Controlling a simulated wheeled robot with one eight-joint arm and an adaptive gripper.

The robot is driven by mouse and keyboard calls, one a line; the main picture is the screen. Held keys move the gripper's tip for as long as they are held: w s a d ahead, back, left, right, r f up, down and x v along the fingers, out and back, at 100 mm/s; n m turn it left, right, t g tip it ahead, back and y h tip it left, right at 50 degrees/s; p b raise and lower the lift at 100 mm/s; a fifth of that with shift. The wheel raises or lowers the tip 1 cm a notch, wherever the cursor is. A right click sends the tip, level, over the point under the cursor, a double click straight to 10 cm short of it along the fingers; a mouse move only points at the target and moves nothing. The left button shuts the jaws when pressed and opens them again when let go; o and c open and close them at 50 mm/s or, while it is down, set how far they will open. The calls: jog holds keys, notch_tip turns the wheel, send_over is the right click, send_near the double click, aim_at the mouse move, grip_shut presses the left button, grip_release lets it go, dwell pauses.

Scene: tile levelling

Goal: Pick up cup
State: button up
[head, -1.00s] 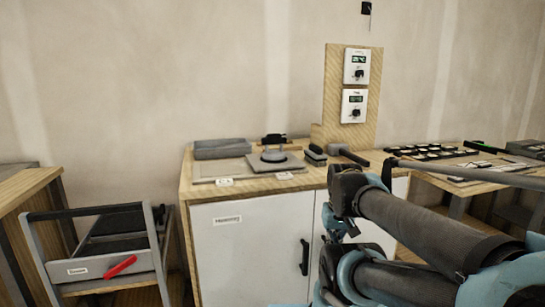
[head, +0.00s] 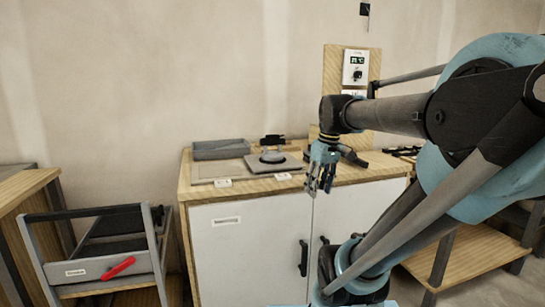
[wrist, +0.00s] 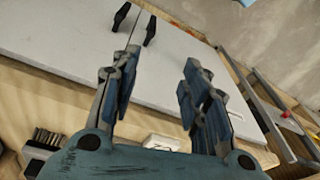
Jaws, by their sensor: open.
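The suction-cup tool does not show in the wrist view.
The tile (head: 292,164) and a grey block (head: 221,150) lie on the wooden cabinet top (head: 345,179). A control panel (head: 356,66) stands behind. A brush (wrist: 42,143) lies near the edge. A cart with a red handle (head: 118,268) stands at lower left.

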jog(key=w+a+r+n+g+y, duration=0.1)
jog(key=w+a+r+n, duration=0.1)
jog(key=w+r+n, duration=0.4)
jog(key=w+a+r+n+y, duration=0.1)
jog(key=w+a+r, duration=0.1)
jog(key=w+r, duration=0.65)
jog(key=n+g+y, duration=0.1)
jog(key=n, duration=0.7)
send_near(273, 136)
jog(key=f, duration=0.1)
jog(key=w+a+f, duration=0.1)
jog(key=f, duration=0.1)
jog(key=a+f, duration=0.1)
jog(key=shift+w+f, duration=0.2)
jog(key=shift+w, duration=0.1)
jog(key=shift+s+x, duration=0.15)
jog(key=shift+x, duration=1.3)
jog(key=shift+s+x, duration=0.2)
jog(key=shift+x, duration=1.25)
jog(key=shift+d, duration=0.2)
grip_shut()
